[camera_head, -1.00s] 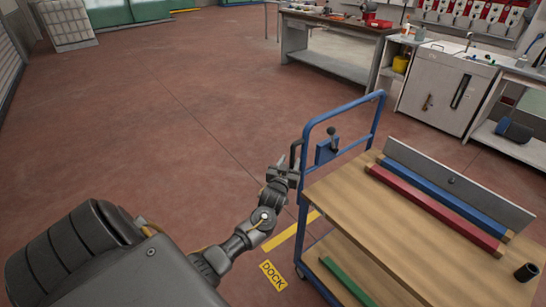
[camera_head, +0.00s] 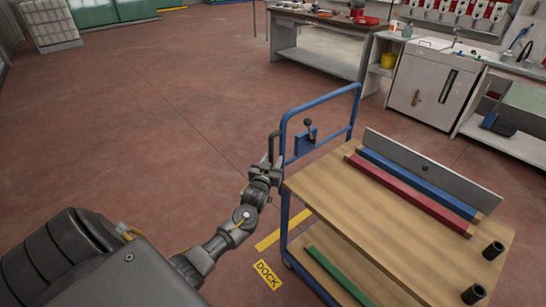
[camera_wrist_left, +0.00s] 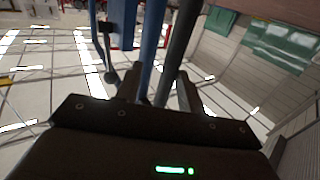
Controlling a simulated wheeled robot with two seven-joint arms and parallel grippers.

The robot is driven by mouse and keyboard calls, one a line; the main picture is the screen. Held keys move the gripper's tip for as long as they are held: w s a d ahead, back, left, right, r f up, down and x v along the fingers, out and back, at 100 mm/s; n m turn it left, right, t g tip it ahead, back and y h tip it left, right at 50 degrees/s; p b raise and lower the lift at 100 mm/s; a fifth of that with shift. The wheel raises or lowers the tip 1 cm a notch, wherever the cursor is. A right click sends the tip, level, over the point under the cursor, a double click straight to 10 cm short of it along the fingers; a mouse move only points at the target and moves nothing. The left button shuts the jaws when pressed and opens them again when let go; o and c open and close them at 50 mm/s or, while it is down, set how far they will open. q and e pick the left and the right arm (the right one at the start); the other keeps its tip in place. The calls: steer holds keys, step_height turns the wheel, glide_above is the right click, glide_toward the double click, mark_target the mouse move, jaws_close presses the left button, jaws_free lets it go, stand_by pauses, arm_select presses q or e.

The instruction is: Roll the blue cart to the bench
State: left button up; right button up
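The blue cart (camera_head: 286,215) stands at the lower right of the head view. It has a blue tubular push frame and wooden decks. My left gripper (camera_head: 268,165) is at the near-left post of that frame, at a dark upright grip bar (camera_head: 273,146). In the left wrist view, the fingers of my left gripper (camera_wrist_left: 160,92) stand on either side of the dark bar (camera_wrist_left: 179,50) and appear shut on it; the contact itself is hard to see. The bench (camera_head: 320,62) stands at the back, beyond open floor. My right gripper is out of view.
The cart's top deck (camera_head: 335,198) carries red and blue bars, a grey panel and two dark cylinders. A green bar (camera_head: 338,276) lies on the lower deck. A yellow floor line and DOCK label (camera_head: 267,275) are beside it. A white sink cabinet (camera_head: 432,88) stands back right. Floor left is clear.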

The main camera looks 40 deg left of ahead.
arm_select(q)
steer(key=p+v, duration=0.6)
steer(key=v, duration=0.4)
steer(key=shift+s+d, duration=0.15)
steer(key=shift+s, duration=0.25)
stand_by(0.4)
